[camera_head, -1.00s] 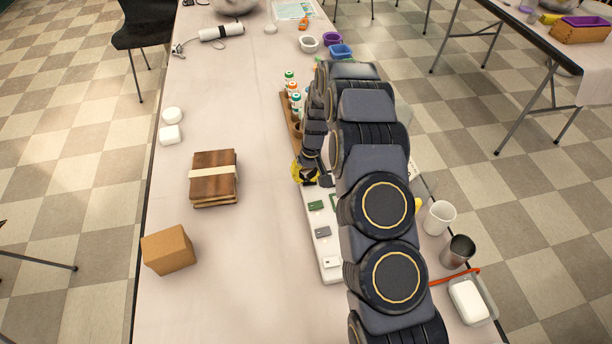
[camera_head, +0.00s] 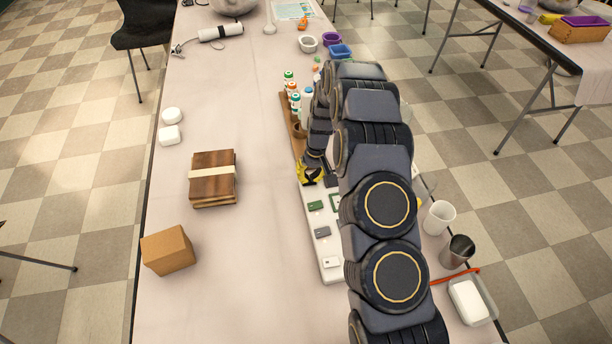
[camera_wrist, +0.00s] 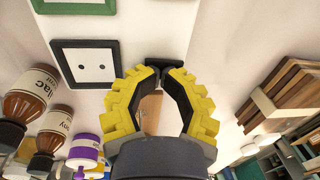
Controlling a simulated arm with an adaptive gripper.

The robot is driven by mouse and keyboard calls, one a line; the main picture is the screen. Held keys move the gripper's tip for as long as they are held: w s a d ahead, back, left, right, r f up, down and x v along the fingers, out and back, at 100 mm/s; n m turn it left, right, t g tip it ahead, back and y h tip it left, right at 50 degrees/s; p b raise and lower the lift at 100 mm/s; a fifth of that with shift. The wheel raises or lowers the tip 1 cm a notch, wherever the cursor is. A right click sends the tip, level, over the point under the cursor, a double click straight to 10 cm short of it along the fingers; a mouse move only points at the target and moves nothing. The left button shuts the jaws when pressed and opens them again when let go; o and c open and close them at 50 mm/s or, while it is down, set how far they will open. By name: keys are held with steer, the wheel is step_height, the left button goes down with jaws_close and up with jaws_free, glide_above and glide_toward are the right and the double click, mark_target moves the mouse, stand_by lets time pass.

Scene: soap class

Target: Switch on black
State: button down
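A long white panel (camera_head: 329,245) lies on the table beside my arm. It carries a green switch (camera_head: 315,206), a grey switch (camera_head: 322,231) and a white switch (camera_head: 331,262). A black-framed socket (camera_wrist: 86,63) with two holes shows left of my fingers in the wrist view. My gripper (camera_head: 309,179) is over the far part of the panel. In the wrist view, the yellow fingers of my gripper (camera_wrist: 164,74) curve together and look shut, with no held object visible. A small dark shape at their tips seems to be the black switch, mostly hidden; contact cannot be told.
Several bottles (camera_head: 294,95) stand in a wooden holder beyond the panel. Bound wooden boards (camera_head: 213,190) and a cardboard box (camera_head: 168,250) lie to the left. The table's middle is clear.

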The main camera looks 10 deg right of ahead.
steer(key=shift+s+d+f, duration=0.15)
steer(key=shift+s+f, duration=0.05)
steer(key=shift+s, duration=0.1)
step_height(320, 180, up, 14)
steer(key=d, duration=0.1)
steer(key=shift+w+r, duration=0.15)
steer(key=shift+w, duration=0.1)
steer(key=shift+d, duration=0.1)
steer(key=n, duration=0.6)
steer(key=a+n, duration=0.1)
steer(key=n, duration=0.5)
steer(key=r+n, duration=0.1)
steer(key=n, duration=0.5)
steer(key=shift+w+a, duration=0.1)
steer(key=shift+a, duration=0.25)
steer(key=f, duration=0.4)
steer(key=a+f, duration=0.1)
steer(key=f, duration=0.9)
steer(key=shift+a, duration=0.35)
